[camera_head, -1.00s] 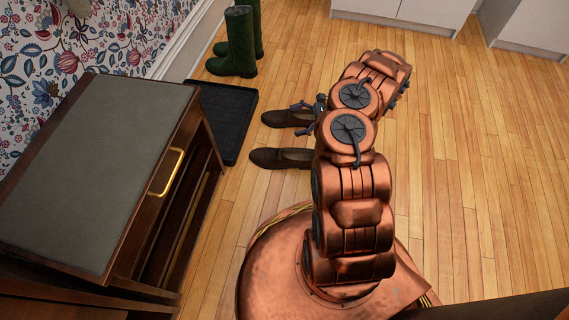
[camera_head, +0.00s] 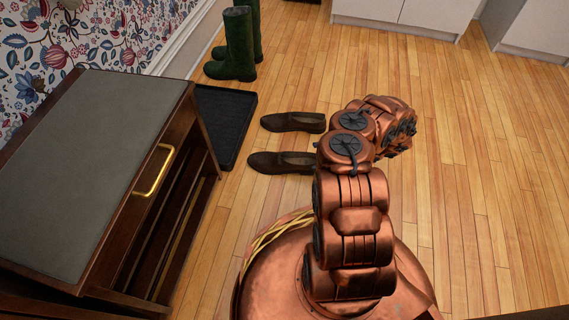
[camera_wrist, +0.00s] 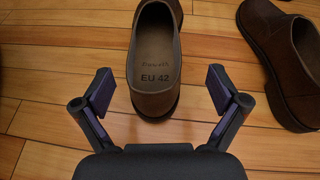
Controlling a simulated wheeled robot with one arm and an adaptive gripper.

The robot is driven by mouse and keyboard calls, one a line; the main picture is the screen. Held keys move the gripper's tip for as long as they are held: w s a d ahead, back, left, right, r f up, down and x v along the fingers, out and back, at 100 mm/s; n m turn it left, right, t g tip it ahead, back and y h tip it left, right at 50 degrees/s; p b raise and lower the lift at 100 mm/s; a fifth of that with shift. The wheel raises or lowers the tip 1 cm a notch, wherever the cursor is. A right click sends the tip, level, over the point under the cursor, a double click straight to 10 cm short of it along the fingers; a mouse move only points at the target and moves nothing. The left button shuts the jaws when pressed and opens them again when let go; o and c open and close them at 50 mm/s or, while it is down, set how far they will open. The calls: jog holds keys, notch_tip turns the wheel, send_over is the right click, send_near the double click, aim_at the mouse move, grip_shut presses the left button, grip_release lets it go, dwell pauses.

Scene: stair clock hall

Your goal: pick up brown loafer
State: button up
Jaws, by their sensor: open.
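Two brown loafers lie side by side on the wood floor in the head view: a farther loafer (camera_head: 293,122) and a nearer loafer (camera_head: 281,162), toes to the left. In the wrist view one loafer (camera_wrist: 156,60) is upright in the upper middle, its heel toward me and its insole marked EU 42. A second brown shoe (camera_wrist: 285,55) is at the upper right, partly cut off. My gripper (camera_wrist: 160,92) is open, its fingers apart on either side of the middle loafer's heel, holding nothing. In the head view my arm hides the gripper.
A black tray (camera_head: 222,128) lies left of the loafers, with green boots (camera_head: 238,45) behind it. A dark wood cabinet (camera_head: 90,170) with a brass handle stands at the left. Floor to the right is clear, up to white cabinets (camera_head: 398,14).

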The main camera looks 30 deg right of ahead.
aim_at(305, 160)
jog(key=x, duration=0.1)
jog(key=b+x, duration=0.1)
jog(key=x, duration=0.1)
jog(key=b+x, duration=0.1)
jog(key=shift+s+a+f, duration=0.1)
jog(key=shift+a+f, duration=0.2)
jog(key=shift+a, duration=0.05)
grip_shut()
dwell(0.5)
jog(key=shift+r, duration=0.15)
